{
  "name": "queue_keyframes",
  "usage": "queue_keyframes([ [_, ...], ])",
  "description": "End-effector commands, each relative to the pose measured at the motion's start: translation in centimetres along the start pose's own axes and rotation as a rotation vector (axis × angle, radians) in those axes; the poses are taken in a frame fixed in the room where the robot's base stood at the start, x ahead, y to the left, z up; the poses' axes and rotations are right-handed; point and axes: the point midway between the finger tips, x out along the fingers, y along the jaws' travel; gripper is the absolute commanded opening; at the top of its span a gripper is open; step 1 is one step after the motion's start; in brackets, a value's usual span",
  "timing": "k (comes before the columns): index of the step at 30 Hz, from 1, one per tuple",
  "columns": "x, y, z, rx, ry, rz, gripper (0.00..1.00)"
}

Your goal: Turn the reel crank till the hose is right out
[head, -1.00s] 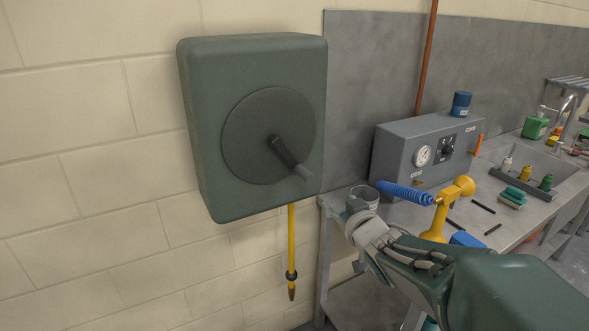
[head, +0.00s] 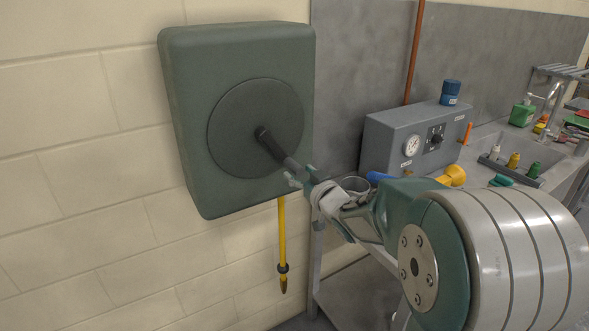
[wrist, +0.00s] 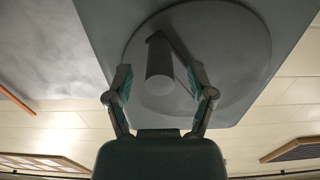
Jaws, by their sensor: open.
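The green hose reel box (head: 190,110) hangs on the block wall, with a dark round disc (head: 235,110) on its front. The crank (head: 272,145) runs from the disc's middle down to the right. The yellow hose (head: 282,235) hangs below the box with a dark collar and nozzle. My gripper (head: 300,178) is at the crank's outer end. In the wrist view my gripper (wrist: 162,88) is open, its fingers on either side of the grey crank handle (wrist: 160,62), with gaps visible at both sides.
To the right stands a bench with a grey gauge box (head: 415,138), a blue jar (head: 450,92) and several small bottles (head: 513,160). A grey cup (head: 355,185) and a yellow tool (head: 452,175) are partly behind my arm. The wall left of the reel is clear.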

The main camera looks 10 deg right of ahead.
Motion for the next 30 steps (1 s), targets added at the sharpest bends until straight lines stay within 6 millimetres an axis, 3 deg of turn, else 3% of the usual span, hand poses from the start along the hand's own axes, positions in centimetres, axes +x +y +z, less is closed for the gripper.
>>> queue_keyframes([
  [6,2.3,0.0,0.0,0.001,-0.001,0.0,0.71],
  [15,2.6,0.0,0.0,0.0,0.0,0.001,0.71],
  [16,2.6,0.0,0.0,0.0,0.0,0.001,0.62],
  [20,2.6,0.0,0.0,0.0,0.0,0.001,0.04],
  [21,2.6,0.0,0.0,0.0,0.0,0.001,0.0],
  [30,2.6,0.8,-0.6,-0.082,0.002,0.002,0.0],
])
